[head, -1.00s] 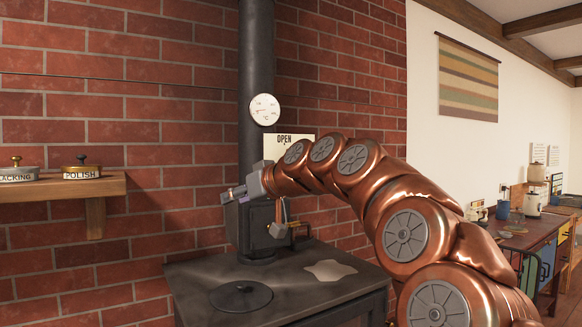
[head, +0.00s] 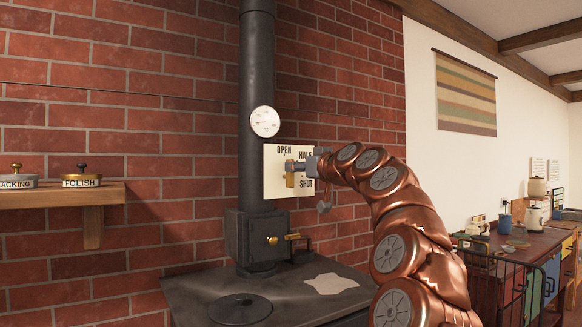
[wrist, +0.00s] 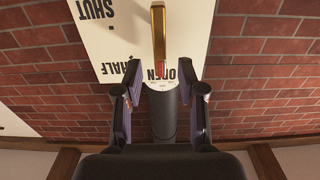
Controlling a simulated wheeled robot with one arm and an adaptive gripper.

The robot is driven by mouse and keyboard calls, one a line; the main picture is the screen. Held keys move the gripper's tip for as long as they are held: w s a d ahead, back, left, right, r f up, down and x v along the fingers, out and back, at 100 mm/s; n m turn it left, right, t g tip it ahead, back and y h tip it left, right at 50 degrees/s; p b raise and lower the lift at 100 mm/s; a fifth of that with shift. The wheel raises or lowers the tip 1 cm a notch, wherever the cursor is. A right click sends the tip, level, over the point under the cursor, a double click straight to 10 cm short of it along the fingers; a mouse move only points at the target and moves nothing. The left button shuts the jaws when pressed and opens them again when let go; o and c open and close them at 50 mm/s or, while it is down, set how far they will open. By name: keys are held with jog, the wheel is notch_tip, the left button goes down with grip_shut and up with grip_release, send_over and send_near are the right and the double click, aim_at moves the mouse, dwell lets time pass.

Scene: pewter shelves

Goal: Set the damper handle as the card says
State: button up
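The cream plate (head: 273,188) on the brick wall, beside the stove pipe, reads OPEN, HALF and SHUT; it shows upside down in the wrist view (wrist: 126,22). The brass damper handle (wrist: 158,35) stands in front of it, with a red tip at the word OPEN. No instruction card is readable.
The black stove pipe (head: 257,70) with a round gauge (head: 265,121) rises left of the plate. Below is the stove top (head: 215,285) with a round lid (head: 240,308) and a pale cloth-like patch (head: 331,284). A wooden shelf (head: 93,214) with tins is at left.

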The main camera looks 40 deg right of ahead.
aim_at(288, 174)
jog(key=shift+w+d+p, duration=0.1)
jog(key=shift+w+p, duration=0.4)
jog(key=shift+w, duration=1.8)
jog(key=shift+c, duration=0.3)
grip_shut()
